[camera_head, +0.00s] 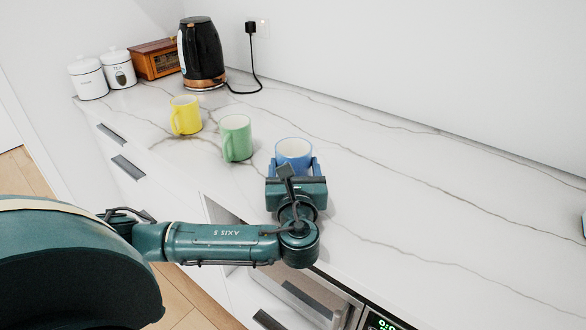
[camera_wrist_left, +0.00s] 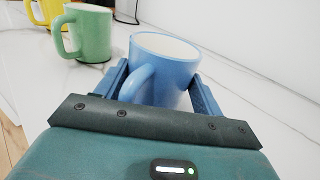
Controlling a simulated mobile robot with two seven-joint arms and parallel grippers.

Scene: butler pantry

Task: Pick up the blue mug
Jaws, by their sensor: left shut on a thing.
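The blue mug (camera_head: 293,150) is upright at the near part of the marble counter, right of the other mugs. In the left wrist view the mug (camera_wrist_left: 172,68) has its handle toward the camera. My left gripper (camera_head: 294,167) reaches it from the counter's front edge. Its two blue fingers lie on either side of the mug, and the gripper (camera_wrist_left: 160,88) is shut on its body. The mug's lower part is hidden behind the gripper, so I cannot tell whether its base touches the counter.
A green mug (camera_head: 236,138) stands just left of the blue mug, and a yellow mug (camera_head: 185,115) farther left. A black kettle (camera_head: 201,52), white canisters (camera_head: 88,79) and a wooden box (camera_head: 155,60) stand at the back left. The counter (camera_head: 430,190) to the right is clear.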

